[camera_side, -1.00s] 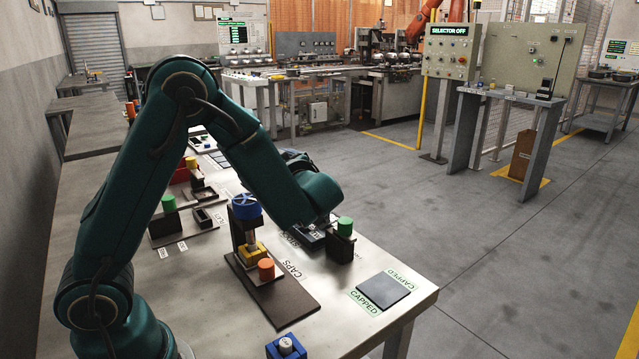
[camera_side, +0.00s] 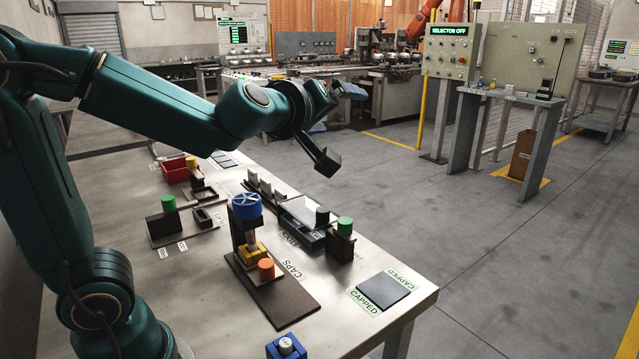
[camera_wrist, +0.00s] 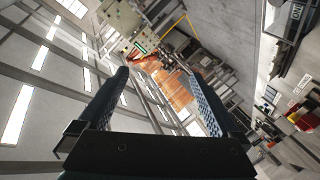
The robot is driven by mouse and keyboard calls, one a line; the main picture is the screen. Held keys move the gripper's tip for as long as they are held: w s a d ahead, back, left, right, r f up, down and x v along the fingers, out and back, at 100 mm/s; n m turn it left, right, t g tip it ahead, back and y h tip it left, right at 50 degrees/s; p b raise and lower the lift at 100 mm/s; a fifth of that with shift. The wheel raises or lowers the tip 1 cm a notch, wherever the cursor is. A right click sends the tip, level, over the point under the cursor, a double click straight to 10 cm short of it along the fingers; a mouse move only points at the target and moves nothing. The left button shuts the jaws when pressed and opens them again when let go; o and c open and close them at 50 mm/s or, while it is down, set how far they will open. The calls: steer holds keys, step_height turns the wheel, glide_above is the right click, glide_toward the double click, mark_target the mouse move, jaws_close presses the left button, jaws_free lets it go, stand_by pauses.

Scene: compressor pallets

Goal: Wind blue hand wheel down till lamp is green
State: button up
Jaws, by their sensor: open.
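The blue hand wheel (camera_side: 247,206) tops an upright press on a dark base plate (camera_side: 290,304). A yellow block (camera_side: 252,253) sits below it, with an orange cylinder (camera_side: 266,269) in front. I cannot tell whether that cylinder is the lamp. A green cylinder (camera_side: 345,227) stands on a black block to the right, and another green one (camera_side: 168,203) is at left. My gripper (camera_side: 342,126) is raised above the table's far edge, up and right of the wheel and apart from it. In the wrist view it is open and empty (camera_wrist: 160,75); the wheel does not show there.
A dark pad (camera_side: 384,290) labelled CAPPED lies at the right. A blue holder (camera_side: 287,348) is at the front edge, and a red bin (camera_side: 176,172) at the back left.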

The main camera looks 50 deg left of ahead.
mark_target(253, 208)
steer(key=s+d+m+t+h, duration=0.1)
steer(key=s+d+m+h, duration=0.2)
steer(key=d+m+h, duration=0.3)
steer(key=shift+s+d+r, duration=0.3)
steer(key=shift+s+d, duration=0.1)
steer(key=shift+d, duration=0.7)
steer(key=w+a+f+n+g+y, duration=0.2)
steer(key=a+n+g+y, duration=0.1)
steer(key=a+n+y, duration=0.9)
steer(key=s+a+f+g+y, duration=0.1)
steer(key=s+a+f+g, duration=0.1)
steer(key=s+f+g, duration=0.1)
steer(key=s+a+f+g+y, duration=0.2)
steer(key=s+f+g, duration=0.1)
steer(key=f+g, duration=0.2)
steer(key=s+a+f+g+y, duration=0.2)
steer(key=s+f+g, duration=0.1)
steer(key=f+g, duration=0.2)
steer(key=shift+s+a+f, duration=0.15)
steer(key=shift+a+f, duration=0.05)
steer(key=shift+f, duration=0.4)
steer(key=shift+s+a+f, duration=0.1)
steer(key=shift+a+f, duration=0.05)
steer(key=shift+f, duration=0.45)
steer(key=shift+d+f+m, duration=0.1)
steer(key=shift+f+m, duration=0.4)
steer(key=shift+f, duration=0.1)
steer(key=shift+s+a, duration=0.1)
steer(key=shift+a, duration=2.4)
